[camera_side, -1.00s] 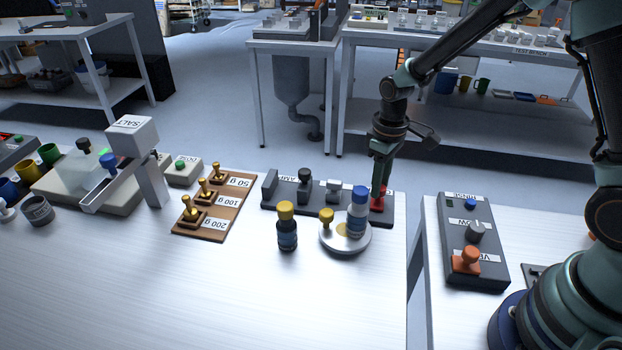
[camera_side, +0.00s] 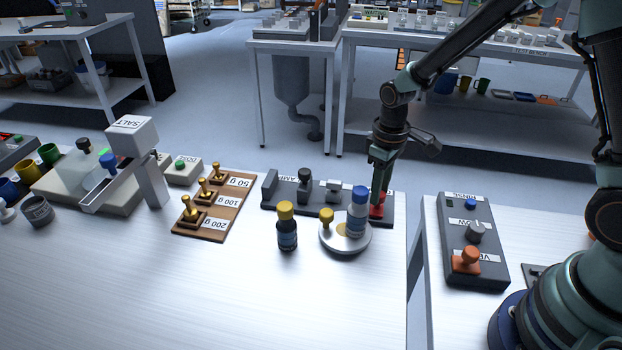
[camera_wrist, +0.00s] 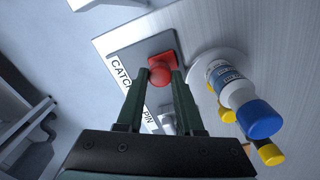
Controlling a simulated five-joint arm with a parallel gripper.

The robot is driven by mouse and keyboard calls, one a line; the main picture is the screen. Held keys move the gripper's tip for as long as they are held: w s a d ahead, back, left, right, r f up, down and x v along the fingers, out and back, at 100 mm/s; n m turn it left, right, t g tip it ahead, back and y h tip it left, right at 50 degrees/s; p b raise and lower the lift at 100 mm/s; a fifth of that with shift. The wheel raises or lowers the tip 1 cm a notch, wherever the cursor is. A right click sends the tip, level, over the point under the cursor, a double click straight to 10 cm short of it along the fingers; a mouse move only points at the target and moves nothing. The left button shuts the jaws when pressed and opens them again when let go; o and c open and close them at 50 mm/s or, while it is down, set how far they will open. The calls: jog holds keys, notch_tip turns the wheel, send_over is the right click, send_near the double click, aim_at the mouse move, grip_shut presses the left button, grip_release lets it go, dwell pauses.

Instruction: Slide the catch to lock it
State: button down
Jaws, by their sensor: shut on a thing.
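The red catch (camera_wrist: 160,74) sits on a dark base plate (camera_wrist: 125,50) beside a label that reads "CATCH". In the wrist view my gripper (camera_wrist: 161,80) points at the catch, with its fingers on either side of the red knob and closed on it. In the side view the catch (camera_side: 376,212) shows as a red piece at the right end of the dark fixture (camera_side: 310,204). My gripper (camera_side: 379,198) comes down onto it from above. Part of the knob is hidden by the fingers in the side view.
A round pale dish (camera_side: 346,247) with a blue-capped bottle (camera_side: 357,212) and a yellow knob stands just in front of the catch. A yellow-capped bottle (camera_side: 287,230) is left of it. A wooden tray of brass weights (camera_side: 212,208) lies farther left. The front table area is clear.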

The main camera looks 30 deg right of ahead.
jog(key=c, duration=0.5)
grip_release()
jog(key=shift+s+a, duration=0.15)
notch_tip(320, 180, up, 12)
jog(key=shift+r, duration=0.1)
jog(key=s+r+m+t, duration=0.1)
jog(key=s+r+t, duration=0.1)
jog(key=s, duration=0.1)
jog(key=s+d+r+m+t, duration=0.1)
jog(key=s+r, duration=0.2)
jog(key=s+d+r+m+t, duration=0.1)
jog(key=s+r+t, duration=0.1)
jog(key=s+r, duration=0.1)
jog(key=shift+s+d+m+t, duration=0.3)
jog(key=shift+s+m, duration=0.1)
jog(key=shift+s, duration=0.15)
